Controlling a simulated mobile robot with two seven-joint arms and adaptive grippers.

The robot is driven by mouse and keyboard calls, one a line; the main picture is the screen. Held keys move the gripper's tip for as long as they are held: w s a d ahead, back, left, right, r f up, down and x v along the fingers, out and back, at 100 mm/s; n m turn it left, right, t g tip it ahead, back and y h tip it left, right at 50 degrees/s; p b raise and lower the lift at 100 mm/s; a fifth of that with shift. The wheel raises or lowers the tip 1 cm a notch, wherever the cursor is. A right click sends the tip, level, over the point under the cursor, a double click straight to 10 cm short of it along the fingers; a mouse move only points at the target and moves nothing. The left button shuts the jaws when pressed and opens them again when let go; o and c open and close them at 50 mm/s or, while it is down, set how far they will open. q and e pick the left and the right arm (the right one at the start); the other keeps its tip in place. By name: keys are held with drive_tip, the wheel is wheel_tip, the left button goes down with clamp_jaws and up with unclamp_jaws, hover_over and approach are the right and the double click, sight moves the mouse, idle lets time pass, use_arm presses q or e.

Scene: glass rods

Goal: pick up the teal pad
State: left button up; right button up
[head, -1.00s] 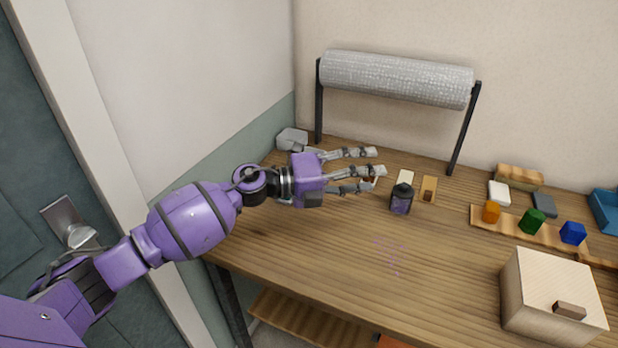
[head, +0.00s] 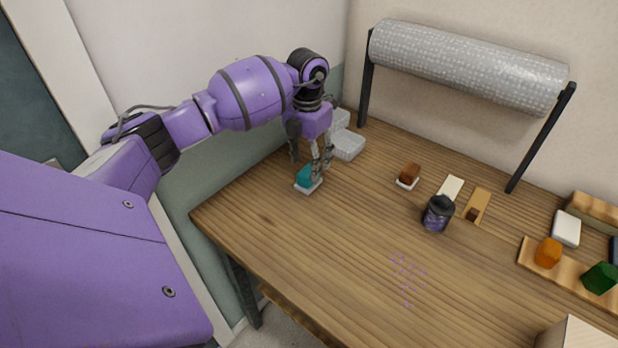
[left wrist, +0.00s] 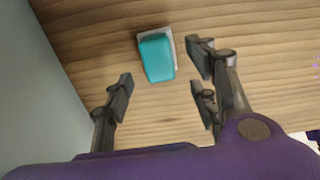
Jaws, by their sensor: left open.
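The teal pad (head: 304,176) rests on a small white base (head: 310,188) on the wooden table, near its left end. In the left wrist view the teal pad (left wrist: 157,57) lies beyond and between my fingertips, on its pale base (left wrist: 173,42). My left gripper (head: 309,168) points down over the pad, partly in front of it in the head view. Its fingers (left wrist: 160,88) are spread open and empty, with the single finger left of the pad and the paired fingers to the right. I see no contact. My right gripper is not in view.
Clear boxes (head: 347,144) stand just behind the gripper. A brown block on a white base (head: 408,175) and a dark jar (head: 437,214) are to the right. A roll on a stand (head: 465,68) is at the back. Purple specks (head: 408,275) mark the front; the table's left front is bare.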

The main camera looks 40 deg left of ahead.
sight(309, 170)
use_arm(q)
drive_tip(key=f, duration=0.3)
drive_tip(key=shift+w+a+f, duration=0.1)
drive_tip(key=shift+w+f, duration=0.15)
drive_tip(key=shift+f, duration=0.45)
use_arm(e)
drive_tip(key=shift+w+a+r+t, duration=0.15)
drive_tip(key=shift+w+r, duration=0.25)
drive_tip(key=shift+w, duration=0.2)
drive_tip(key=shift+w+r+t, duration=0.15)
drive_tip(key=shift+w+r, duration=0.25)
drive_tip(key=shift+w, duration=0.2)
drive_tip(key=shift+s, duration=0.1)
